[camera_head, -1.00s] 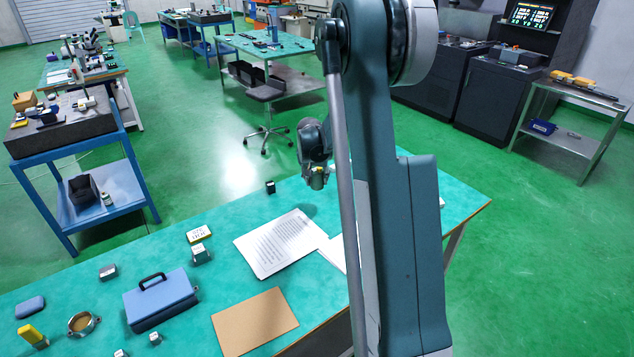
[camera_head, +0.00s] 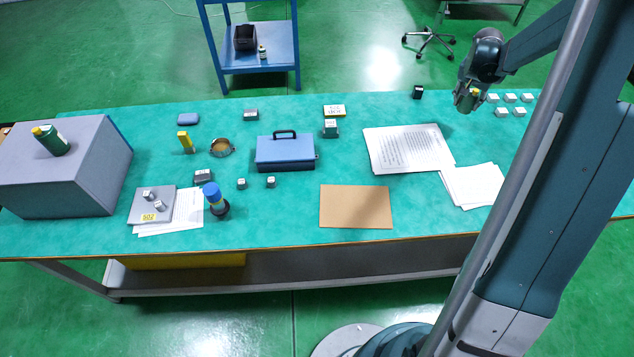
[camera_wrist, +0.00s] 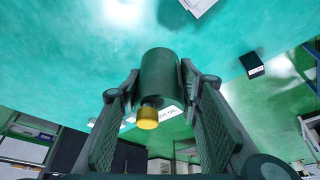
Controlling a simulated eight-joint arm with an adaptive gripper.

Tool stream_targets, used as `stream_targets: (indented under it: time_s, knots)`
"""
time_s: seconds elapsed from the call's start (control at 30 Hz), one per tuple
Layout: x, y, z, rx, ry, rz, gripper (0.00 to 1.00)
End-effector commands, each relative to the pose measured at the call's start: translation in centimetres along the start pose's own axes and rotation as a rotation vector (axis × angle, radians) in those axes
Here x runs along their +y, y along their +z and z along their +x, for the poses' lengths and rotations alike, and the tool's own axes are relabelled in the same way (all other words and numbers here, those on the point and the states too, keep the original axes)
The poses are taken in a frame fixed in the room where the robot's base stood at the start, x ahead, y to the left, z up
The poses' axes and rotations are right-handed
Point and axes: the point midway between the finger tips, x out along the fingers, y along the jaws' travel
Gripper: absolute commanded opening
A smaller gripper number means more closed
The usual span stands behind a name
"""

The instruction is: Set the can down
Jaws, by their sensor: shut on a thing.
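My gripper (camera_head: 466,100) is over the back right part of the green table (camera_head: 300,215). In the wrist view my gripper (camera_wrist: 160,74) has a finger on each side of a dark green can (camera_wrist: 158,70) with a yellow cap and is shut on it. Only a little of this can shows in the head view. I cannot tell how far it is above the table. A similar green can (camera_head: 54,142) with a yellow end lies on its side on the large grey block (camera_head: 75,180) at the far left.
White papers (camera_head: 408,150) lie left of my gripper, and small pale blocks (camera_head: 509,98) to its right. A small black block (camera_head: 417,92) stands near the back edge. A blue case (camera_head: 285,153) and a brown sheet (camera_head: 355,207) are near the middle. Bare table shows between them.

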Motion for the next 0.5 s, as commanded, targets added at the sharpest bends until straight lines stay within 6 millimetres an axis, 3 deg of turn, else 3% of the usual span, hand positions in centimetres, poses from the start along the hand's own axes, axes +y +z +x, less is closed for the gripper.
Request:
stream_targets:
  time_s: [0.27,0.5]
  knots:
    - [-4.8,4.5,-2.2,0.0,-0.055,-0.133,0.18]
    - [-10.3,11.0,-5.1,0.001,-0.13,-0.314,0.18]
